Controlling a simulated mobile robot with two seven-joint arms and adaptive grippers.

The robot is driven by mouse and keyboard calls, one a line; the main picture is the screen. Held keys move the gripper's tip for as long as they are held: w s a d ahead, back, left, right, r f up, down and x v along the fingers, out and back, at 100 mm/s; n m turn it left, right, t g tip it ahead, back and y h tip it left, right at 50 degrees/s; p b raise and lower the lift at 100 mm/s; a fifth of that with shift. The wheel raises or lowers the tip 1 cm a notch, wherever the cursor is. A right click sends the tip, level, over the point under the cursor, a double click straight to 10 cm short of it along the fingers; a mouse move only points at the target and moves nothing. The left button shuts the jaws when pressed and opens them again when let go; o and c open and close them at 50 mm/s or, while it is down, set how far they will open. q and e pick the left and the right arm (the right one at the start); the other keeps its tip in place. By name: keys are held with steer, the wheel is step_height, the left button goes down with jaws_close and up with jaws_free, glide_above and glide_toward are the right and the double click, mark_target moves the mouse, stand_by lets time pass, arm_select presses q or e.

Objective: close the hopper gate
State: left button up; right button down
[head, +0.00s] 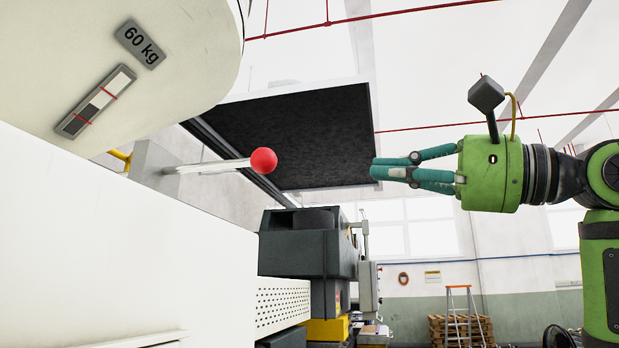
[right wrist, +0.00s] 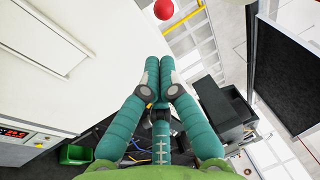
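A pale lever (head: 210,165) sticks out to the right from a grey bracket (head: 150,167) under the cream hopper (head: 190,50). It ends in a red ball knob (head: 264,161). My right gripper (head: 374,171) is to the right of the knob at about the same height, with a clear gap between them. In the right wrist view the red knob (right wrist: 163,9) shows at the top edge, beyond the fingertips (right wrist: 160,62). The fingertips are together with nothing between them. The gate plate itself cannot be made out. My left gripper is not in view.
A large white cabinet (head: 130,250) fills the lower left. A dark machine head (head: 310,245) stands below and behind the knob, with a dark panel (head: 305,135) above it. An orange stepladder (head: 462,305) and pallets stand far back. The space between knob and right gripper looks free.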

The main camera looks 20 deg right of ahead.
mark_target(273, 167)
steer(key=p+x, duration=0.5)
steer(key=x, duration=0.8)
steer(key=shift+w+a+r+p, duration=0.15)
steer(key=shift+w+r+p, duration=0.15)
steer(key=shift+p, duration=0.1)
steer(key=shift+w+a+f, duration=0.1)
steer(key=shift+w+a, duration=0.05)
steer(key=w+a+p, duration=0.2)
steer(key=w+a, duration=0.2)
steer(key=a, duration=0.3)
steer(key=shift+w, duration=0.35)
